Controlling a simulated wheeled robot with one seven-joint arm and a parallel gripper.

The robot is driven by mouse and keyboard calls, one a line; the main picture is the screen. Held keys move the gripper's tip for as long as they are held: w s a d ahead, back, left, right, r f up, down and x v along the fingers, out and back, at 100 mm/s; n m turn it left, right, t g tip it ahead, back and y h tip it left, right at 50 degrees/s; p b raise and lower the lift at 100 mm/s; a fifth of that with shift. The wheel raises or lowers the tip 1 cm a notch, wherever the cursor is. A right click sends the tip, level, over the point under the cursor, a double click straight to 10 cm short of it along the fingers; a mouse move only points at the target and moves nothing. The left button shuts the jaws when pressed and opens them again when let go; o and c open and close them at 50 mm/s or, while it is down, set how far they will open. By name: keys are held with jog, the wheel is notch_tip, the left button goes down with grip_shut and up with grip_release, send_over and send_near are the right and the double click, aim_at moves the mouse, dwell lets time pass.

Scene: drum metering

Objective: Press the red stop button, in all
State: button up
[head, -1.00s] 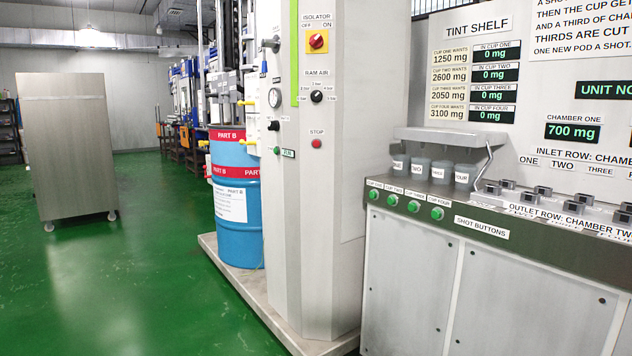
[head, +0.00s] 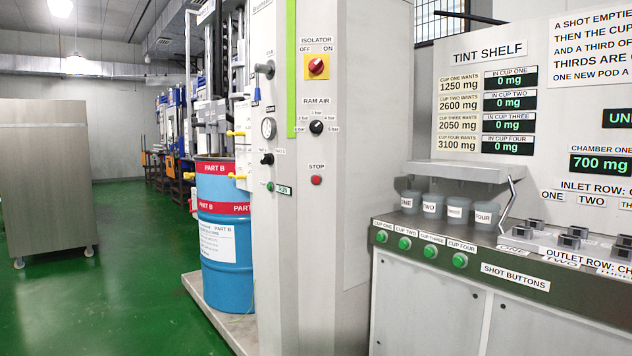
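The red stop button (head: 316,180) is a small round red knob on the grey machine column (head: 345,215), just under a label reading STOP. The red and yellow isolator switch (head: 316,67) and the black ram air knob (head: 316,127) are above it on the same face. A small green button (head: 270,187) with a green RUN label is lower left of the stop button, on the column's adjoining face. Nothing covers the stop button. My gripper is not in view.
A blue drum with red bands (head: 226,265) stands on a platform left of the column. A counter with green shot buttons (head: 460,261) and several cups stands at the right. A steel cabinet (head: 43,180) stands far left. Green floor (head: 130,270) between is clear.

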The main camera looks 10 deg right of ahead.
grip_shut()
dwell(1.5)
